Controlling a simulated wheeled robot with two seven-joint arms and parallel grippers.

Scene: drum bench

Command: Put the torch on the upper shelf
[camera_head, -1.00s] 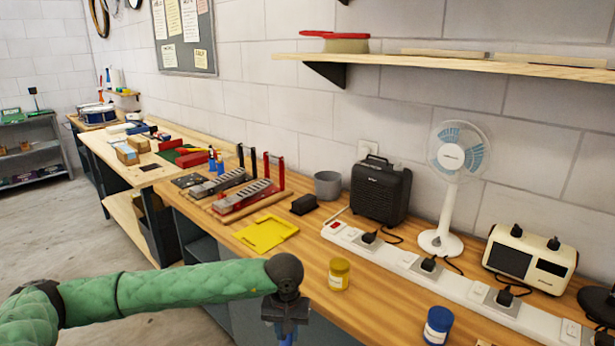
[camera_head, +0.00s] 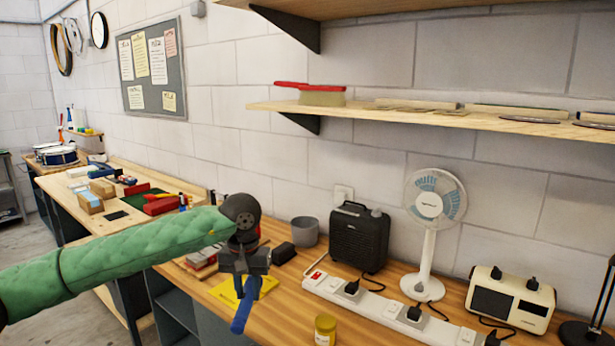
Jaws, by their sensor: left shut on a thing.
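My left gripper (camera_head: 243,280) hangs down over the front edge of the workbench. It is shut on the blue torch (camera_head: 240,316), whose body sticks out below the jaws, tilted. The jaws hide its upper part. The upper shelf (camera_head: 380,8) is a wooden board on the wall at the top of the view; its top surface is out of sight. The gripper is well below it and to the left. My right gripper is not in view.
A lower shelf (camera_head: 400,118) holds a red-handled brush (camera_head: 318,95) and several flat items. On the bench stand a black heater (camera_head: 358,238), a white fan (camera_head: 430,225), a cream radio (camera_head: 508,300), a grey cup (camera_head: 304,232), a yellow jar (camera_head: 325,330) and a power strip (camera_head: 335,290).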

